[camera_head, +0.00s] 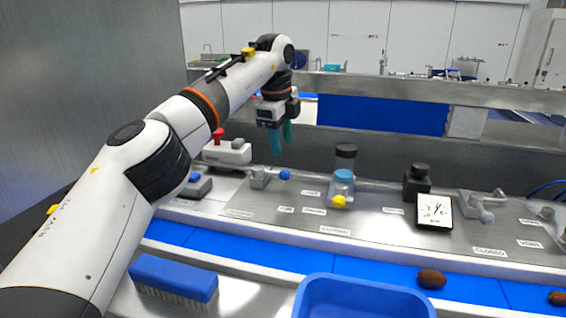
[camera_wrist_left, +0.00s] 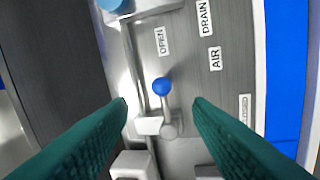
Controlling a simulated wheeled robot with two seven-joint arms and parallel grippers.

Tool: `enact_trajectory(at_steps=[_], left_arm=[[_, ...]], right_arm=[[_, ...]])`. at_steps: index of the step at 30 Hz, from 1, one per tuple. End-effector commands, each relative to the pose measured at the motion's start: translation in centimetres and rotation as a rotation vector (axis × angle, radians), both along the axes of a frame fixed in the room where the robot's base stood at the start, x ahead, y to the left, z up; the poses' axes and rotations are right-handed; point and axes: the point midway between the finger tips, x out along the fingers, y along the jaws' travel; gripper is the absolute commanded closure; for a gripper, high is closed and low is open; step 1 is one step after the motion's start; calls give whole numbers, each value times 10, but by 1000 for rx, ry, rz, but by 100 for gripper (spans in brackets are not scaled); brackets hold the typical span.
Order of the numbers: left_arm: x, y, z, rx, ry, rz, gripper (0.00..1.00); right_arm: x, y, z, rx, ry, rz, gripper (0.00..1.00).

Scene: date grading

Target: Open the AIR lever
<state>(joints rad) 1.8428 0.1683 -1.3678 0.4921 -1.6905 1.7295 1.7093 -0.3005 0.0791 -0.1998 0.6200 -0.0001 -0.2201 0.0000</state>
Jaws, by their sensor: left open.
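The AIR lever has a round blue knob (camera_head: 285,174) and sits on a metal valve on the steel panel. In the left wrist view the blue knob (camera_wrist_left: 162,86) points along the pipe, toward the OPEN label (camera_wrist_left: 161,41). The CLOSED label (camera_wrist_left: 244,110) is off to the right, and the AIR label (camera_wrist_left: 215,58) is closer. My left gripper (camera_head: 281,138) is open, with green fingers pointing down above the lever. In the wrist view its fingertips (camera_wrist_left: 160,100) are spread on both sides of the knob, with visible gaps. My right gripper is not in view.
A clear jar with a blue band (camera_head: 343,182), a black-capped fitting (camera_head: 417,180), a dial gauge (camera_head: 434,211) and another lever (camera_head: 483,210) stand right along the panel. A white box with a red knob (camera_head: 227,151) is left. A blue brush (camera_head: 174,277) and blue tray (camera_head: 364,283) lie in front.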

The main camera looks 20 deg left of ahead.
Motion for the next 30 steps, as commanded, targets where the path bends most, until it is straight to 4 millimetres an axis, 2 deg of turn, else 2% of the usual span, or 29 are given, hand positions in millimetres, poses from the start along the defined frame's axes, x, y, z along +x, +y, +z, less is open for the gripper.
enact_trajectory(at_steps=[3, 8, 30], left_arm=[[-4, 0, 20, 0, -1, 1, 54], [-6, 1, 32, -1, 0, 1, 54], [-6, 1, 34, 0, 1, 0, 54]], right_arm=[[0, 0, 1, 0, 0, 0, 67], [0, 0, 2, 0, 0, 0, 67], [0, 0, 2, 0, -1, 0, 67]])
